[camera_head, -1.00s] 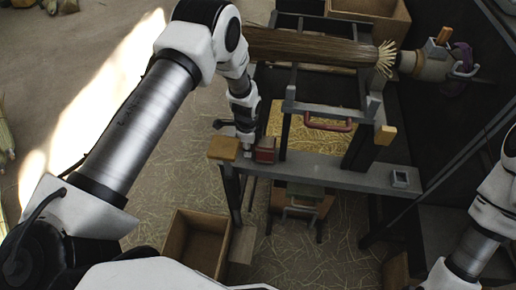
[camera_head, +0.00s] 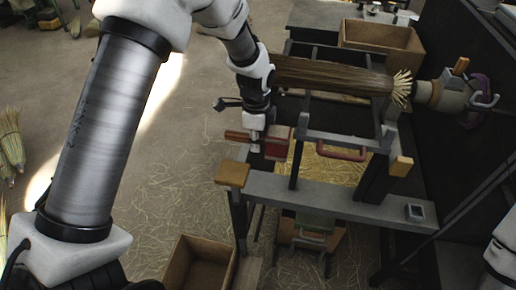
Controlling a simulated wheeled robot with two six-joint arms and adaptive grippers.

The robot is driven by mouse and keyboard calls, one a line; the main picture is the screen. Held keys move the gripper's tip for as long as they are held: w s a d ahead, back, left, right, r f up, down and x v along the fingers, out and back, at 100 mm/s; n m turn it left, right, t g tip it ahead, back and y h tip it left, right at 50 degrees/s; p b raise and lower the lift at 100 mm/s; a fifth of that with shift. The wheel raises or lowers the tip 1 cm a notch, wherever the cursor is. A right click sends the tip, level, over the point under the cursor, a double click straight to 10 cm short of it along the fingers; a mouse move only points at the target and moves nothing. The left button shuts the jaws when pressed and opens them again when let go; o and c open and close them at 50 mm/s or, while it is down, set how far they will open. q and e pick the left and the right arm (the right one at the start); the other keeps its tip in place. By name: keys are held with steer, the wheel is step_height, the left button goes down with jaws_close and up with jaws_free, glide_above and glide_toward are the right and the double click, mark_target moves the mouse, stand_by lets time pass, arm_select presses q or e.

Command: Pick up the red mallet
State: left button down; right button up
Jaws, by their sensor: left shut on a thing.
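The red mallet (camera_head: 276,144) has a red head and a brown handle (camera_head: 238,136) that points left. It is at the left end of the grey bench beam, and appears to be above it. My left gripper (camera_head: 255,140) comes down from above and is shut on the mallet, between the handle's end and the head. The fingertips are small and partly hidden against the mallet. My right gripper is out of view; only part of my right arm shows at the lower right edge.
The grey bench beam (camera_head: 325,202) has a wooden block (camera_head: 232,173) at its left end. A broom bundle (camera_head: 335,76) lies across behind, close to my left wrist. A red handle (camera_head: 341,153) is on the frame. Open boxes (camera_head: 203,262) stand at front and back.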

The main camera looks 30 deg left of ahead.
arm_select(q)
steer(key=s+d+b, duration=0.3)
steer(key=s+d, duration=0.1)
steer(key=s, duration=1.1)
steer(key=shift+s, duration=0.35)
